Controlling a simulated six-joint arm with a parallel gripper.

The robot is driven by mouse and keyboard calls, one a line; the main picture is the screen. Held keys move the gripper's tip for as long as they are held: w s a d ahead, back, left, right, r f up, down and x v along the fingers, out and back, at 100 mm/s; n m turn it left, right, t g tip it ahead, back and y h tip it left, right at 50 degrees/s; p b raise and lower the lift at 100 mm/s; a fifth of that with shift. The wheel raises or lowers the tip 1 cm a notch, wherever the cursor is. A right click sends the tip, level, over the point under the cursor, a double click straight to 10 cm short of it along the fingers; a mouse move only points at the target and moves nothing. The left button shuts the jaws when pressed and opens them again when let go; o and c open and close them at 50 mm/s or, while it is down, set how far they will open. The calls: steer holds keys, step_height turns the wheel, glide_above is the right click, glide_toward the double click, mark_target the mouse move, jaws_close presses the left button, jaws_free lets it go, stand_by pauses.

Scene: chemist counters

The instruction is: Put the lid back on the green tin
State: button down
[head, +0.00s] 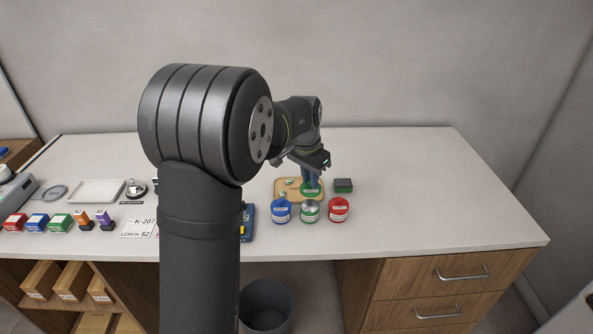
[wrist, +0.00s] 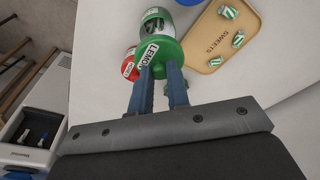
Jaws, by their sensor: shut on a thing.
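The green tin (head: 310,212) stands open-topped between the blue tin (head: 281,212) and the red tin (head: 338,210) in the head view. My gripper (head: 312,183) is shut on the green lid (head: 310,190), held just behind the green tin as pictured. In the wrist view my gripper (wrist: 166,75) has the lid (wrist: 172,58), labelled LEMON, at its fingertips. The green tin (wrist: 154,13) shows beyond the lid there, partly covered by it. How the fingers grip the lid, and the gap below it, cannot be made out.
A wooden SWEETS tray (wrist: 225,60) with several green-and-white sweets lies beside the lid. The red tin also shows in the wrist view (wrist: 129,69). A small dark-and-green block (head: 343,186) sits right of the tray. The counter's right side is clear.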

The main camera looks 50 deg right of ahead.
mark_target(309, 188)
steer(key=shift+f, duration=3.1)
steer(key=shift+f, duration=0.15)
steer(key=c, duration=1.3)
jaws_free()
steer(key=shift+o, duration=0.5)
steer(key=o, duration=0.4)
steer(key=shift+r, duration=3.5)
